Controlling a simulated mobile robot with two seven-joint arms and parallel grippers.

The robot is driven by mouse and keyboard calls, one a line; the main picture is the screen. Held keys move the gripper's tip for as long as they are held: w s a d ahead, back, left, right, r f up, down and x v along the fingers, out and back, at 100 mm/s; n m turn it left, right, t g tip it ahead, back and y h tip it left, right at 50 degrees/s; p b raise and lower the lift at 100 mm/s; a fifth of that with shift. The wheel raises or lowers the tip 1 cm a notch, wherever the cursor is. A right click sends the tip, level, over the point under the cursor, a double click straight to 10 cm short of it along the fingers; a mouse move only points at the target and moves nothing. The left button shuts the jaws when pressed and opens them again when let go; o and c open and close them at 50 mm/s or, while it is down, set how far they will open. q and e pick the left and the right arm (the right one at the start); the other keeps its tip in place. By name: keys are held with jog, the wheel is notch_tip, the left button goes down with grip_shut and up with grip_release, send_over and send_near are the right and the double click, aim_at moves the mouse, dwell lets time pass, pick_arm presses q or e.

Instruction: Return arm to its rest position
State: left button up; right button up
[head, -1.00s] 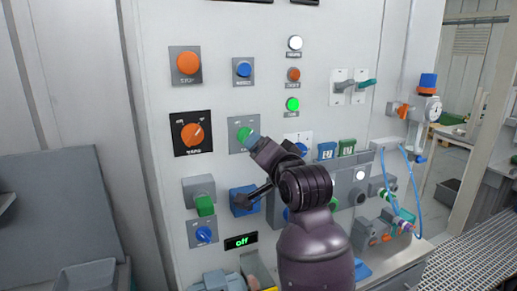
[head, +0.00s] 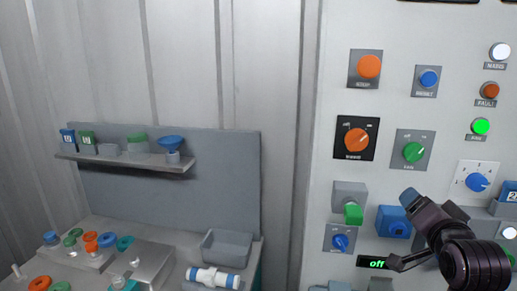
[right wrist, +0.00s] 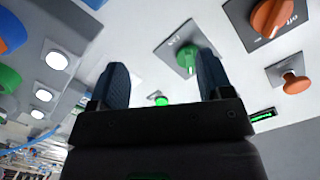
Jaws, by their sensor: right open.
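My right gripper (head: 408,195) is in front of the control panel (head: 332,135), below the green knob (head: 414,152) and apart from it. In the right wrist view my right gripper (right wrist: 163,78) has its two dark blue fingers spread, with nothing between them but the view of the panel. The green knob (right wrist: 187,58) shows beyond the fingers there, near the right finger. My right arm comes in from the lower right in the head view. My left gripper is not in view.
The panel holds an orange rotary knob (head: 357,140), a blue selector (head: 477,182), a green lit lamp (head: 480,127) and a display (head: 377,263) reading "off". At left, a shelf (head: 125,161) hangs above a bench with a grey bin (head: 227,247) and coloured rings.

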notch_tip(320, 180, down, 15)
jog(key=s+a+n+g+y, duration=0.1)
jog(key=s+n+g, duration=0.1)
jog(key=n, duration=0.2)
jog(key=s+a+f+n+g+y, duration=0.1)
jog(key=s+a+f+n, duration=0.2)
jog(key=s+f, duration=0.6)
jog(key=s+a+f+n+g+y+b, duration=0.1)
jog(key=s+a+f+n+g, duration=0.1)
jog(key=s+f, duration=0.7)
notch_tip(320, 180, down, 8)
jog(key=shift+s+a+r+n, duration=0.15)
jog(key=shift+a+n, duration=0.5)
jog(key=shift+n, duration=0.05)
